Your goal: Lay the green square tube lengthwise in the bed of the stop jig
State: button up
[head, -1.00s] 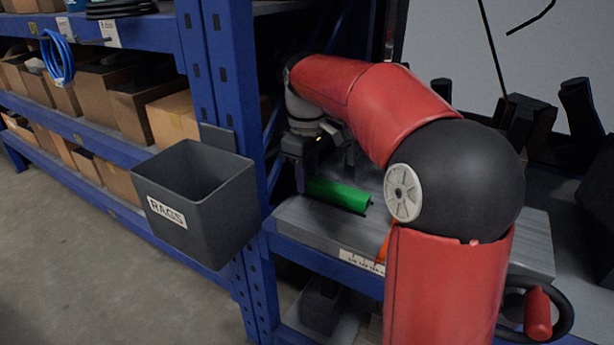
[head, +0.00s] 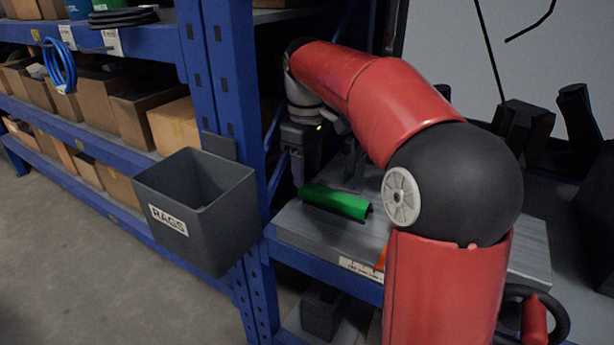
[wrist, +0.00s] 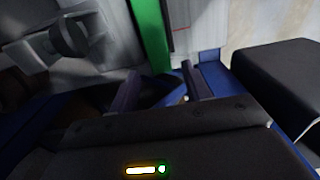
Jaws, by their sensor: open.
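The green square tube (head: 336,201) lies on the grey shelf top in the head view, slanting down to the right. It also shows at the top of the wrist view (wrist: 151,34). My gripper (head: 299,178) is at the tube's left end, slightly above and behind it. In the wrist view my gripper's fingers (wrist: 161,80) are apart, with nothing between them, and the tube's near end is just beyond. I cannot clearly make out the stop jig; a dark upright part (head: 352,165) stands behind the tube, partly hidden by my arm.
A grey rags bin (head: 195,205) hangs on the blue rack post (head: 228,90) at left. Shelves with cardboard boxes (head: 140,115) run further left. A dark block (wrist: 280,75) is at right in the wrist view. The grey shelf top (head: 310,232) is bare in front of the tube.

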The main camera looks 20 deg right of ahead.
notch_tip(320, 180, up, 8)
jog(key=p, duration=0.2)
jog(key=s+f+m+t, duration=0.2)
jog(key=s+f+m, duration=0.2)
jog(key=s, duration=0.8)
jog(key=s+f+m+t, duration=0.3)
jog(key=s+f+m, duration=0.2)
jog(key=s+f, duration=0.4)
jog(key=s, duration=0.3)
jog(key=shift+s+t, duration=0.2)
jog(key=shift+t, duration=0.1)
notch_tip(320, 180, up, 3)
jog(key=p, duration=0.2)
jog(key=shift+f+p, duration=0.1)
jog(key=shift+p, duration=0.3)
